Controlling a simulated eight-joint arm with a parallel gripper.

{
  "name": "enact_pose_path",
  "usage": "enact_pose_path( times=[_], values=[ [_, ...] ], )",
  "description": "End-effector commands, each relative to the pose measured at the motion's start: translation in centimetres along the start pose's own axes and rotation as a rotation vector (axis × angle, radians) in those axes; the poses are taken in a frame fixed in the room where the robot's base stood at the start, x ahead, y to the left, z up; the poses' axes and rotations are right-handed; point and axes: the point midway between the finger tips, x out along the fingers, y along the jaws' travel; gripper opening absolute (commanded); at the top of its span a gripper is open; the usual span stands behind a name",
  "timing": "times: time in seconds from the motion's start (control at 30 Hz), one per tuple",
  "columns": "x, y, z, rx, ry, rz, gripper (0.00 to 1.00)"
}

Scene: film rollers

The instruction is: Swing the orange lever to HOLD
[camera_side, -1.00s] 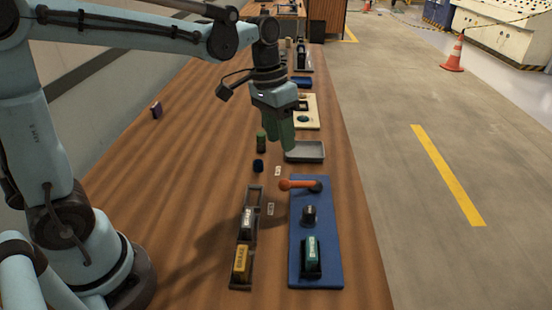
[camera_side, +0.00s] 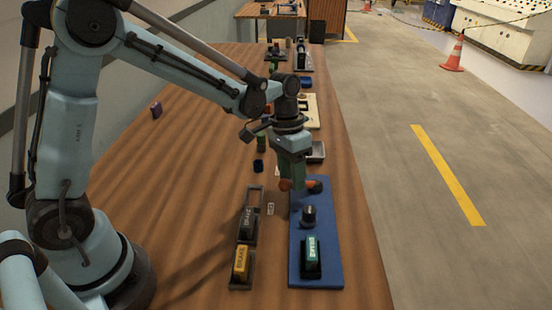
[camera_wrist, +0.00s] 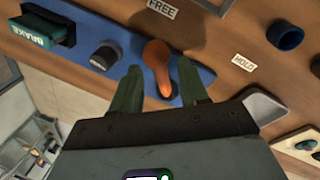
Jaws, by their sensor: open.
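The orange lever (camera_wrist: 156,58) stands on a dark pivot on the blue panel (camera_wrist: 209,76). In the wrist view its arm points up, roughly toward the FREE label (camera_wrist: 163,8). The HOLD label (camera_wrist: 243,61) lies to its right on the wood. My gripper (camera_wrist: 159,68) is open, with one green finger on each side of the lever; whether either finger touches it I cannot tell. In the side view my gripper (camera_side: 292,187) is low over the panel and hides part of the lever (camera_side: 310,184).
A dark knob (camera_side: 309,215) and a teal block marked BRAKE (camera_side: 311,252) sit on the panel nearer the side camera. A rack with a yellow block (camera_side: 241,263) and a dark block stands left. A grey tray (camera_side: 316,151) and a blue ring (camera_side: 258,166) lie beyond.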

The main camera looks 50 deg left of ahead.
Motion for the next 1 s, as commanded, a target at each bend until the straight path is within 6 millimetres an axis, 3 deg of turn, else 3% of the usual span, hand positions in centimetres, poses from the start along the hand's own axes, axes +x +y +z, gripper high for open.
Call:
enact_pose_path(
  times=[0.23,0.6,0.9,1.0],
  values=[
    [2.5,0.0,0.0,0.000,0.000,0.000,0.44],
    [2.9,0.0,0.0,0.000,0.000,0.000,0.44],
    [2.9,0.0,0.1,0.000,-0.001,0.000,0.00],
    [2.9,0.0,0.1,0.000,-0.003,0.000,0.00]
  ],
)
